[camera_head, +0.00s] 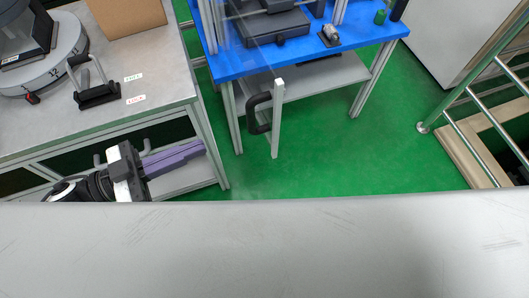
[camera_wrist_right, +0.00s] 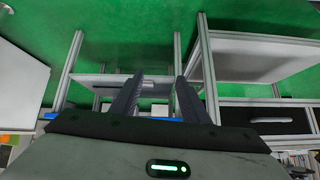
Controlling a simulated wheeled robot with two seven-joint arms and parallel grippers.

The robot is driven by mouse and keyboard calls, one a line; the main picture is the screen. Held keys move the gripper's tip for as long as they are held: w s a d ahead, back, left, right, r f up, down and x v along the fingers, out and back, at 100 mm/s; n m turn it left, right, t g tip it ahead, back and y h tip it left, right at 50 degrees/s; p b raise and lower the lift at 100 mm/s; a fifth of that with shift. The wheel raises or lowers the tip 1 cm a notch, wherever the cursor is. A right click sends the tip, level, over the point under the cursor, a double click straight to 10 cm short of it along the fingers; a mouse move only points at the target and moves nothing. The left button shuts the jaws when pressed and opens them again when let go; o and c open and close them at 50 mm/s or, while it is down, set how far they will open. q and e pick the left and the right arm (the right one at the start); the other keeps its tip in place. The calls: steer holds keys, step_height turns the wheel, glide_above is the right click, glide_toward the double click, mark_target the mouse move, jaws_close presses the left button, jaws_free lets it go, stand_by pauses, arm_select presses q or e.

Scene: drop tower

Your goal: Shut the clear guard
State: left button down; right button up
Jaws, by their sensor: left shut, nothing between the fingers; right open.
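The clear guard is a faint see-through pane whose pale edge bar (camera_head: 277,125) hangs in front of the blue table. The guard stands swung out from the table toward me. Its black handle (camera_head: 257,113) is on the left side of the bar. My left gripper (camera_head: 202,147), with purple fingers, is shut and empty, to the left of the handle and apart from it. My right gripper (camera_wrist_right: 156,82) shows only in the right wrist view, open with nothing between its fingers. The pane is hard to make out.
The blue table (camera_head: 228,66) carries dark equipment and small parts. A grey workbench (camera_head: 150,75) at left holds a round dial base, a black-handled clamp and a cardboard box. Green floor is clear right of the guard. A metal railing (camera_head: 470,90) stands at right.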

arm_select(q)
steer(key=g, duration=0.1)
steer(key=p, duration=0.1)
glide_toward(273, 126)
steer(key=x, duration=0.6)
steer(key=shift+w+d+f, duration=0.1)
steer(key=shift+d, duration=0.05)
